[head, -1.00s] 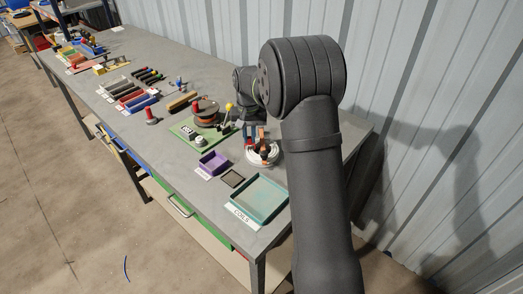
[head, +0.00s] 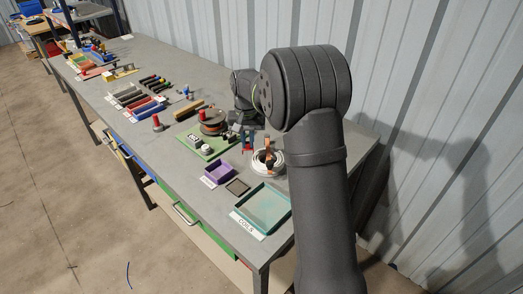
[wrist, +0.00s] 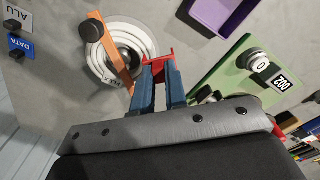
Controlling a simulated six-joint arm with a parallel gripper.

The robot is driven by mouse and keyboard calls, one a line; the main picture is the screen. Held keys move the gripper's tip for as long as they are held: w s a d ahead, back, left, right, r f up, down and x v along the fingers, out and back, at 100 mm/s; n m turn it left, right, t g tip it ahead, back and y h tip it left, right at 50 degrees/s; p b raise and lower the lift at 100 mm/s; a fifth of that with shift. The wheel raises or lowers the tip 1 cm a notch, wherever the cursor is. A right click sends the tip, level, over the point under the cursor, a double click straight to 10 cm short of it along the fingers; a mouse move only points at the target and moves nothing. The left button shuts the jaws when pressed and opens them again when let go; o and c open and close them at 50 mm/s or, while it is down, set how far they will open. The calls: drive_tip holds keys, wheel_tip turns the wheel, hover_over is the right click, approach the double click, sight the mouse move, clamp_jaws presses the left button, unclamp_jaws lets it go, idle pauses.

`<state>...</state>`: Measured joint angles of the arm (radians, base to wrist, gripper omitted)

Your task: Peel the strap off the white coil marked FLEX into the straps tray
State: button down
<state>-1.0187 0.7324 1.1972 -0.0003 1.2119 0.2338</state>
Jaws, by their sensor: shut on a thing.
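The white coil (head: 267,168) lies on the bench right of the purple tray (head: 218,173). In the wrist view the coil (wrist: 96,62) sits at upper left around a dark centre, an orange bar (wrist: 113,55) with a black end across it. My gripper (wrist: 160,72), with blue fingers, is shut on a small red piece (wrist: 163,63), apparently the strap, just beside the coil's edge. In the head view my gripper (head: 248,140) is behind and left of the coil. The purple tray (wrist: 218,14) also shows in the wrist view; its label is unreadable.
A teal tray labelled COILS (head: 240,214) stands at the bench's front right. A small dark square (head: 237,188) lies between the trays. A green board (head: 190,143) with a reel and knobs is left of my gripper. Several small bins and tools stand farther left.

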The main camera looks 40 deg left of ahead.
drive_tip(key=s+a, duration=0.1)
drive_tip(key=s, duration=0.2)
drive_tip(key=s+a+f, duration=0.1)
drive_tip(key=s+a, duration=0.1)
drive_tip(key=s, duration=0.1)
drive_tip(key=s+a, duration=0.1)
drive_tip(key=s, duration=0.2)
drive_tip(key=shift+s+a+f, duration=0.25)
drive_tip(key=shift+s+f, duration=0.1)
drive_tip(key=shift+s, duration=0.05)
drive_tip(key=shift+f, duration=1.45)
drive_tip(key=shift+f, duration=0.6)
drive_tip(key=c, duration=1.4)
unclamp_jaws()
drive_tip(key=shift+o, duration=0.2)
